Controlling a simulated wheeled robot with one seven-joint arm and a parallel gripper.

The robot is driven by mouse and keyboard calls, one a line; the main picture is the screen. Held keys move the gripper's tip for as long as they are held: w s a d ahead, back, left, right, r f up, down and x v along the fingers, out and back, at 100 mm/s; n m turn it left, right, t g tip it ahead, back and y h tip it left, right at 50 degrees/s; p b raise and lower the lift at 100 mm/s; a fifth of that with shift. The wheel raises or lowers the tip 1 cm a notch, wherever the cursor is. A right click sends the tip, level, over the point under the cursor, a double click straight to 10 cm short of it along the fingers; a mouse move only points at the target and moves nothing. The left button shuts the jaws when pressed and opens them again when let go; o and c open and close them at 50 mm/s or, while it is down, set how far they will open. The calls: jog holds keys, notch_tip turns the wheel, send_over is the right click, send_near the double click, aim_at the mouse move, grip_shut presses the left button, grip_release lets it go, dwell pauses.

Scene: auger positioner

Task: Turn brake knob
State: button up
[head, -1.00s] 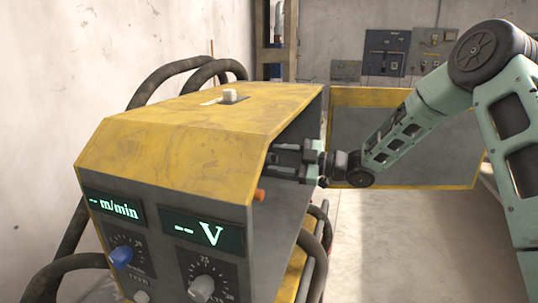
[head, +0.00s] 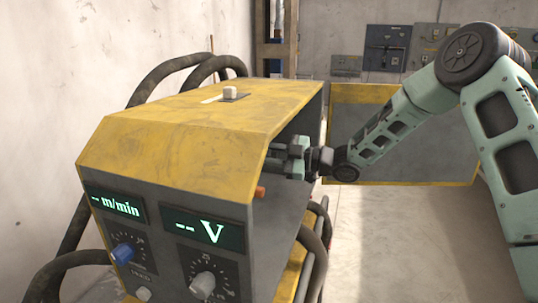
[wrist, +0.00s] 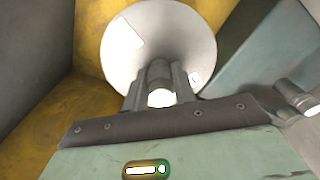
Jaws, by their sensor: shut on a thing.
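The brake knob (wrist: 160,72) shows in the wrist view as a short grey post in front of a round white disc, which looks like a spool (wrist: 125,35). My gripper (wrist: 160,88) has its fingers on both sides of the knob and is shut on it. In the head view, my gripper (head: 285,157) reaches from the right into the open side of the yellow and grey machine (head: 190,130). The machine's side wall and top hide the fingertips, the knob and the spool there.
The open side door (head: 400,140) stands behind my arm. An orange part (head: 260,192) sits on the machine's edge just below my gripper. Black hoses (head: 165,80) loop behind the machine and at its lower right. Floor to the right is clear.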

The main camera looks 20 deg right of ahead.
jog(key=shift+r+m+p, duration=0.1)
jog(key=shift+m+p, duration=0.55)
jog(key=shift+m, duration=0.45)
jog(key=m+p, duration=0.2)
jog(key=m, duration=0.2)
jog(key=shift+m, duration=0.3)
jog(key=m+p, duration=0.2)
jog(key=m, duration=0.1)
jog(key=shift+m+t, duration=0.3)
jog(key=shift+m+p, duration=0.7)
jog(key=shift+m, duration=0.8)
jog(key=o, duration=1)
jog(key=shift+d, duration=0.15)
